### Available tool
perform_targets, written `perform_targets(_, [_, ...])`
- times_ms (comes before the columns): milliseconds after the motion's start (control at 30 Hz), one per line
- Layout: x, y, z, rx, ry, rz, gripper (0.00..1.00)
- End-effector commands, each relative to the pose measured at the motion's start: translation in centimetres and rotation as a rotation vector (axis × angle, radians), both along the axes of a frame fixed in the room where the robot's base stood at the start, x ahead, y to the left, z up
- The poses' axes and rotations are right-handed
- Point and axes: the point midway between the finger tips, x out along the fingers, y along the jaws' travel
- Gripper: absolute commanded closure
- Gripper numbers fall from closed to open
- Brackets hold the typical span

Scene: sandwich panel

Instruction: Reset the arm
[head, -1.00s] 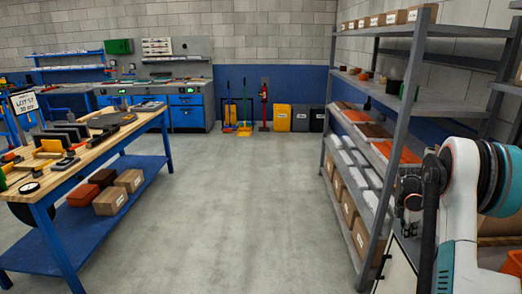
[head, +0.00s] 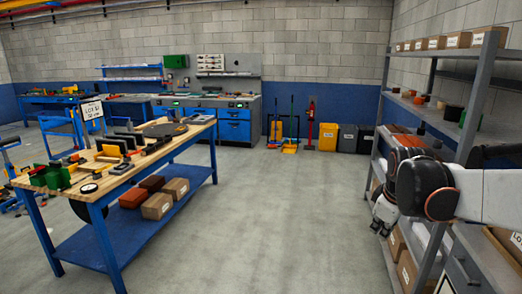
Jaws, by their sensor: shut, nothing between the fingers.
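My arm (head: 485,193) reaches in from the right edge, its white link about level and its dark joint in front of the shelf rack. My gripper (head: 379,228) hangs small below that joint, beside the rack's lower shelves. Its fingers look together, with nothing seen between them. The fingertips are small, and I cannot tell how near they are to the rack.
A wooden-topped workbench (head: 150,160) with tools and a blue lower shelf stands at left. The grey shelf rack (head: 470,95) with boxes is close on the right. Clear floor (head: 290,220) lies between them. Bins (head: 328,138) and a red extinguisher (head: 311,122) stand at the back wall.

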Motion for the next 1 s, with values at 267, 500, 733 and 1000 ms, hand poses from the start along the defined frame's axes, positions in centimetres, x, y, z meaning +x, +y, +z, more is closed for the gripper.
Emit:
perform_targets(267, [-7.0,7.9,2.3,0.163,-0.114,-0.175,1.0])
perform_targets(500, [-13.7,10.5,1.1,0.268,-0.182,-0.332,1.0])
perform_targets(733, [-19.1,12.2,-1.3,0.374,-0.234,-0.469,1.0])
perform_targets(1000, [-21.8,12.2,-3.4,0.418,-0.263,-0.55,1.0])
